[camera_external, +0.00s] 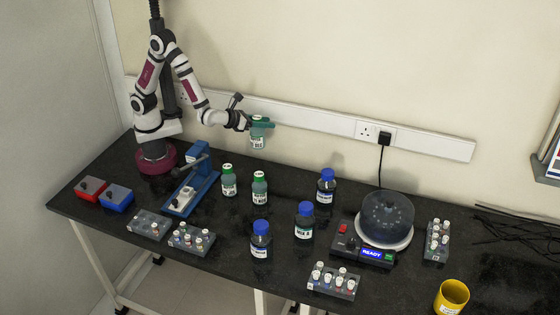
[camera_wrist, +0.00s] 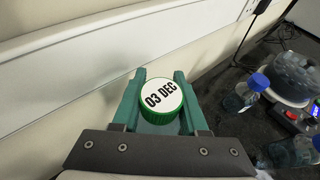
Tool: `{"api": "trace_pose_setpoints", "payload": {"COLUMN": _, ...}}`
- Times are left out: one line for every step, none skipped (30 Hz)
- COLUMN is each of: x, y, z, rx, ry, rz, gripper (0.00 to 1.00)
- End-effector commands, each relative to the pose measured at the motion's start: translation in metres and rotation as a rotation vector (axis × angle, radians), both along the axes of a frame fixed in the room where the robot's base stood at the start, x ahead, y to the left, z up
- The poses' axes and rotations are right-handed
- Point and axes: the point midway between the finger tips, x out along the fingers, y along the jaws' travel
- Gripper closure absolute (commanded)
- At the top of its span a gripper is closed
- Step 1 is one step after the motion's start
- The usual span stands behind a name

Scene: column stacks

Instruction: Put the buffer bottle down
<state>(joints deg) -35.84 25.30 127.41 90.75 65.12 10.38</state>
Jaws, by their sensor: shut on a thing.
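My gripper (camera_external: 262,122) is shut on a green-capped bottle (camera_external: 257,141), which I take to be the buffer bottle. The bottle hangs upright, clear above the bench, in front of the wall. In the wrist view, its white-topped cap (camera_wrist: 162,98) reads "03 DEC" and sits between the two green fingers of my gripper (camera_wrist: 160,95). The label on its side is too small to read. The black bench (camera_external: 290,183) lies below it.
Two green-capped bottles (camera_external: 228,181) (camera_external: 260,188) stand below the held one. Blue-capped bottles (camera_external: 326,187) (camera_external: 304,221) (camera_external: 261,240) stand right and front. A centrifuge (camera_external: 387,218), tube racks (camera_external: 334,281) and a blue press-like stand (camera_external: 197,180) are around. Some bare bench lies behind the bottles.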

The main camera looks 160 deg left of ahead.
Motion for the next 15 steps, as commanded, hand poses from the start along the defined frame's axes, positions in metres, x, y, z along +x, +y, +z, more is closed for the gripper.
{"api": "trace_pose_setpoints", "payload": {"x": 0.000, "y": 0.000, "z": 0.013, "rx": 0.003, "ry": -0.007, "rz": 0.001, "gripper": 1.00}}
{"api": "trace_pose_setpoints", "payload": {"x": 0.000, "y": 0.000, "z": 0.019, "rx": 0.003, "ry": -0.006, "rz": 0.000, "gripper": 1.00}}
{"api": "trace_pose_setpoints", "payload": {"x": 0.000, "y": 0.000, "z": 0.026, "rx": 0.003, "ry": -0.006, "rz": 0.001, "gripper": 1.00}}
{"api": "trace_pose_setpoints", "payload": {"x": 0.000, "y": 0.000, "z": 0.033, "rx": 0.003, "ry": -0.007, "rz": 0.001, "gripper": 1.00}}
{"api": "trace_pose_setpoints", "payload": {"x": 0.003, "y": 0.000, "z": 0.036, "rx": 0.002, "ry": -0.005, "rz": -0.001, "gripper": 1.00}}
{"api": "trace_pose_setpoints", "payload": {"x": 0.013, "y": 0.001, "z": 0.035, "rx": 0.001, "ry": -0.003, "rz": -0.004, "gripper": 1.00}}
{"api": "trace_pose_setpoints", "payload": {"x": 0.019, "y": 0.001, "z": 0.036, "rx": 0.000, "ry": -0.003, "rz": -0.004, "gripper": 1.00}}
{"api": "trace_pose_setpoints", "payload": {"x": 0.025, "y": 0.001, "z": 0.037, "rx": 0.001, "ry": -0.002, "rz": -0.007, "gripper": 1.00}}
{"api": "trace_pose_setpoints", "payload": {"x": 0.034, "y": 0.001, "z": 0.039, "rx": 0.001, "ry": -0.003, "rz": -0.007, "gripper": 1.00}}
{"api": "trace_pose_setpoints", "payload": {"x": 0.041, "y": 0.000, "z": 0.039, "rx": 0.000, "ry": -0.002, "rz": -0.008, "gripper": 1.00}}
{"api": "trace_pose_setpoints", "payload": {"x": 0.049, "y": 0.000, "z": 0.040, "rx": 0.000, "ry": -0.003, "rz": -0.010, "gripper": 1.00}}
{"api": "trace_pose_setpoints", "payload": {"x": 0.059, "y": -0.001, "z": 0.041, "rx": 0.001, "ry": -0.003, "rz": -0.012, "gripper": 1.00}}
{"api": "trace_pose_setpoints", "payload": {"x": 0.067, "y": -0.003, "z": 0.042, "rx": 0.000, "ry": -0.003, "rz": -0.012, "gripper": 1.00}}
{"api": "trace_pose_setpoints", "payload": {"x": 0.076, "y": -0.004, "z": 0.043, "rx": 0.000, "ry": -0.003, "rz": -0.014, "gripper": 1.00}}
{"api": "trace_pose_setpoints", "payload": {"x": 0.089, "y": -0.007, "z": 0.043, "rx": 0.000, "ry": -0.003, "rz": -0.016, "gripper": 1.00}}
